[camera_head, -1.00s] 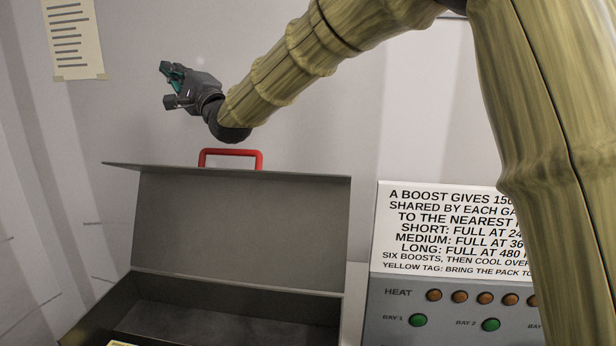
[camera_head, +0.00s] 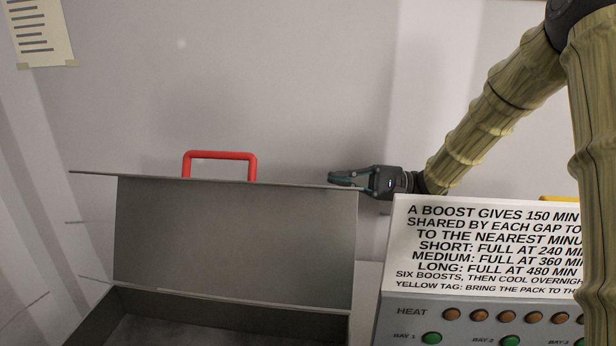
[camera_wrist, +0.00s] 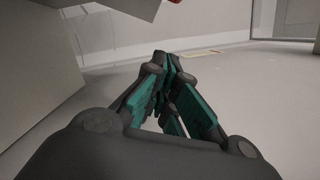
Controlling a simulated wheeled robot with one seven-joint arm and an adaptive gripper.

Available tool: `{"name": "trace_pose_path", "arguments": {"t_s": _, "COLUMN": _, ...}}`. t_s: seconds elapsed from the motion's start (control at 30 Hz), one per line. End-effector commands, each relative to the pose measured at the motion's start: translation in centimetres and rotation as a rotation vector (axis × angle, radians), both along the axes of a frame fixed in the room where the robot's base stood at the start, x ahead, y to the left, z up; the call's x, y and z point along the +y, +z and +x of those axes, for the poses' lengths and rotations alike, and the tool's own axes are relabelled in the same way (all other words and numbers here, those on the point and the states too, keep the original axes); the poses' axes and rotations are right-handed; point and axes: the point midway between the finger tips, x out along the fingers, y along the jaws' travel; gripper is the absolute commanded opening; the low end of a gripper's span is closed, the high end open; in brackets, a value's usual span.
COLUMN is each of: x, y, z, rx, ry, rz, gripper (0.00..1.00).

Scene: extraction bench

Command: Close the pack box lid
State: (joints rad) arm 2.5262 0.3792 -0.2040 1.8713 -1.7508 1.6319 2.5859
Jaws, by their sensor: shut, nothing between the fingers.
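The pack box (camera_head: 170,322) is a dark grey box at the lower left of the head view. Its lid (camera_head: 235,235) stands open, raised at the back, with a red handle (camera_head: 220,155) on its upper edge. My gripper (camera_head: 332,179) is at the lid's top right corner, pointing left, to the right of the handle. It looks at or behind the lid's edge; I cannot tell if it touches. In the wrist view my gripper's teal-padded fingers (camera_wrist: 172,65) come together with nothing between them. A bit of red shows at that view's top edge.
A panel (camera_head: 385,310) with a printed sign (camera_head: 490,240), orange lamps and green buttons stands right of the box. A yellow item (camera_head: 560,198) shows behind the sign. A paper notice (camera_head: 38,32) hangs on the wall. The wall area above the lid is clear.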

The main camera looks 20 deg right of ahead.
Motion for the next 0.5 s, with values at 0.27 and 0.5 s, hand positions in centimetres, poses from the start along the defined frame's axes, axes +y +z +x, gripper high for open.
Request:
{"name": "trace_pose_path", "arguments": {"t_s": 0.27, "x": -2.4, "y": -1.5, "z": -2.9, "rx": 0.069, "ry": 0.039, "rz": -0.002, "gripper": 0.00}}
{"name": "trace_pose_path", "arguments": {"t_s": 0.5, "x": 0.4, "y": -0.9, "z": -2.4, "rx": 0.067, "ry": 0.032, "rz": -0.002, "gripper": 0.00}}
